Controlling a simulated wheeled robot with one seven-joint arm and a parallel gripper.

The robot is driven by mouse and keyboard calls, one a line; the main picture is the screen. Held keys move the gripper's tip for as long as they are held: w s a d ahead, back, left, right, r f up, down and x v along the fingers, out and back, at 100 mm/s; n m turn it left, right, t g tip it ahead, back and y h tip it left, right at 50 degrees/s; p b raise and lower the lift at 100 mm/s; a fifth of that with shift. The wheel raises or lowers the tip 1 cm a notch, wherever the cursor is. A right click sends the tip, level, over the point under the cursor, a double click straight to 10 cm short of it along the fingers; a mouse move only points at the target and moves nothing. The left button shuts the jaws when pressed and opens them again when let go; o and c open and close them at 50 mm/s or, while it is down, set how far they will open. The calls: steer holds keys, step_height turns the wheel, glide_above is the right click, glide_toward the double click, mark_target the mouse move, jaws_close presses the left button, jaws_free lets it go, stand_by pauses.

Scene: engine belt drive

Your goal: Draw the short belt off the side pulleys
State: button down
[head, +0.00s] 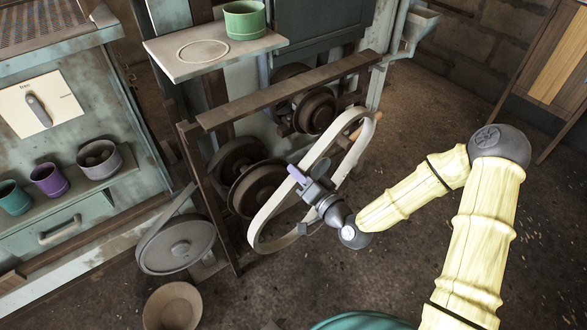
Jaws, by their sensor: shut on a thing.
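My gripper (309,182) is shut on a long pale belt (259,222), gripping its near side about midway. The belt is a slanted, stretched loop, from low left to upper right. It appears to hang in front of the side pulleys, apart from them, though depth at its upper end is hard to judge. The dark lower pulleys (254,190) sit behind and left of the belt. A dark upper pulley (315,111) sits behind its upper part, under a rusty rail. Part of the belt is hidden by my gripper.
A rusty frame rail (290,92) runs above the pulleys. A grey wheel (178,245) with a belt around it stands low left, above a brown bowl (172,305). A shelf (185,67) holds a green pot (245,19) and thin ring (203,51). Floor to the right is open.

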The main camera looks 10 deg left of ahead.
steer(key=p+v, duration=0.2)
steer(key=v, duration=0.4)
stand_by(0.6)
steer(key=w+d+f+m+t+h, duration=0.2)
steer(key=w+d+f+m+h, duration=0.1)
steer(key=w+d+f+h, duration=0.25)
steer(key=w+d+f+m+t+h, duration=0.2)
steer(key=w+d+f+m+h, duration=0.15)
steer(key=d+f, duration=0.4)
steer(key=w+d+f+m+t+h, duration=0.2)
steer(key=w+d+f+m+h, duration=0.25)
steer(key=d, duration=0.45)
steer(key=s+r+p, duration=0.2)
steer(key=r+p, duration=0.9)
steer(key=r, duration=0.2)
steer(key=s+r+n+p, duration=0.1)
steer(key=s+r+p, duration=0.1)
steer(key=r+p, duration=1)
steer(key=shift+s+r, duration=0.35)
steer(key=shift+r, duration=0.25)
steer(key=shift+a, duration=0.1)
